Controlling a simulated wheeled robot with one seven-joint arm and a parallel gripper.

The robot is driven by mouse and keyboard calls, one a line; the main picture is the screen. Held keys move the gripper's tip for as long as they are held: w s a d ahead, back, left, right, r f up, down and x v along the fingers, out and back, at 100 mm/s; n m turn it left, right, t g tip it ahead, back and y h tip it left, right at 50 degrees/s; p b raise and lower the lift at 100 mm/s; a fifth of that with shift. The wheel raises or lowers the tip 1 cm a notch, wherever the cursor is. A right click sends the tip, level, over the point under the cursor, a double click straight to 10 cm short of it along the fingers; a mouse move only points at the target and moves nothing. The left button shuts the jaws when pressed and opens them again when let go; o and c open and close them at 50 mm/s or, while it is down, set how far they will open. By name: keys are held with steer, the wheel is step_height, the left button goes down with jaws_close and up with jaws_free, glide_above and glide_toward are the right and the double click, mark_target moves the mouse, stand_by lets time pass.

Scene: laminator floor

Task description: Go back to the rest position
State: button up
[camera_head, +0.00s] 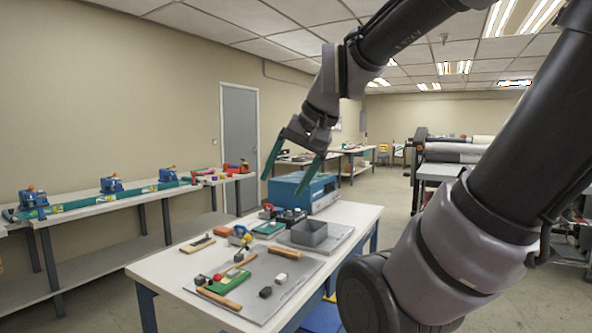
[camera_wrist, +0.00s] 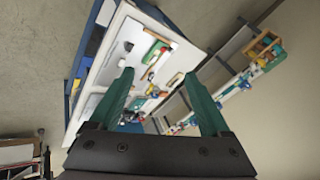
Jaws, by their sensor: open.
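My gripper (camera_head: 292,168) has two green fingers, spread apart with nothing between them. In the head view it hangs in the air above the far part of a white worktable (camera_head: 152,266), in front of a blue machine (camera_head: 304,192). In the wrist view the open fingers (camera_wrist: 165,85) point toward the tabletop, which lies at some distance and appears tilted. The arm reaches in from the right side of the head view.
The table holds a grey mat (camera_head: 265,308), a grey open bin (camera_head: 309,233), wooden-handled tools, small blocks and a green board (camera_head: 219,299). A long side bench (camera_head: 100,208) runs along the left wall. A grey door (camera_head: 239,135) stands behind. Open floor (camera_head: 395,200) shows beyond the table.

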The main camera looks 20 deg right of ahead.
steer(key=shift+s+d+r+n+t+h, duration=0.4)
steer(key=shift+s+d+r+t+h, duration=0.25)
steer(key=shift+d, duration=0.2)
